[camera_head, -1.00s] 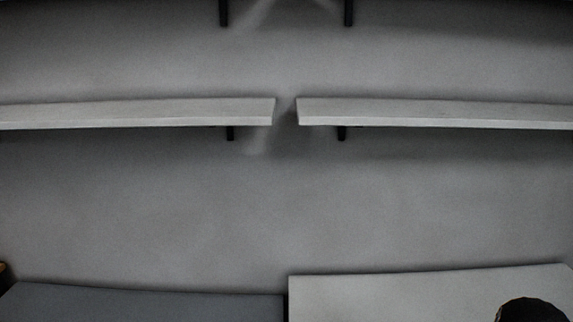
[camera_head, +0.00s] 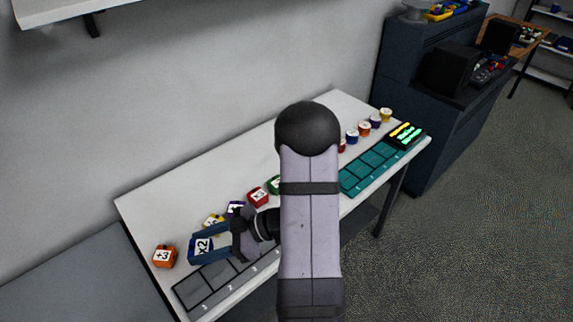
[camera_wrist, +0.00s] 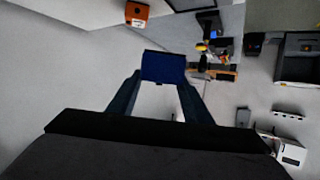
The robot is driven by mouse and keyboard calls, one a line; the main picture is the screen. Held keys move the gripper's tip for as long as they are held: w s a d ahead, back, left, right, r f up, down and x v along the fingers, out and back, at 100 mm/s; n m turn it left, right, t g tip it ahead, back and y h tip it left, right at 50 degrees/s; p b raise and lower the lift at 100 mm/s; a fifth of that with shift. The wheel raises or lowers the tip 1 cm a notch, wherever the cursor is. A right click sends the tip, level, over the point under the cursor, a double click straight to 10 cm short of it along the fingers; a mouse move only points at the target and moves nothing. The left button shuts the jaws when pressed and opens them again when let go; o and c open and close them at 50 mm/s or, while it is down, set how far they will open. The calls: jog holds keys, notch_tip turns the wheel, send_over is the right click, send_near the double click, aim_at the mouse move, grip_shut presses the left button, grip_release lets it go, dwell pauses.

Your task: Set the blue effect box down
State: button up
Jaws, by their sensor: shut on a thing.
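The blue effect box (camera_head: 201,247), marked "x2", is between the fingers of my gripper (camera_head: 205,248), which is shut on it. In the head view it appears over the left part of the white table, near the left end of the grey slot tray (camera_head: 190,291). In the wrist view the blue box (camera_wrist: 163,67) sits at the tips of my gripper's fingers (camera_wrist: 162,80). Its height above the table is hard to tell.
An orange "+3" box (camera_head: 164,256) stands left of the gripper; it also shows in the wrist view (camera_wrist: 137,14). A teal slot tray (camera_head: 370,166) lies right. My arm hides the table's middle.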

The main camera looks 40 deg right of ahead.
jog(key=w+d+f+m+t+h+b, duration=0.2)
jog(key=w+d+b, duration=0.25)
jog(key=d, duration=0.55)
jog(key=w+d+f+m+t+h+b, duration=0.1)
jog(key=w+d+f+m+h+b, duration=0.2)
jog(key=w+d, duration=0.5)
jog(key=w+d+r+m+t+h+b, duration=0.15)
jog(key=d+b, duration=0.25)
jog(key=d, duration=0.5)
jog(key=d+r+m+h+b, duration=0.2)
jog(key=d+h+b, duration=0.1)
jog(key=d, duration=0.6)
jog(key=d+r+m+t+h+b, duration=0.15)
jog(key=d+b, duration=0.25)
jog(key=d, duration=0.5)
jog(key=shift+m, duration=0.4)
jog(key=shift+w+f+p, duration=0.2)
jog(key=shift+f+p, duration=0.45)
jog(key=shift+f, duration=6.3)
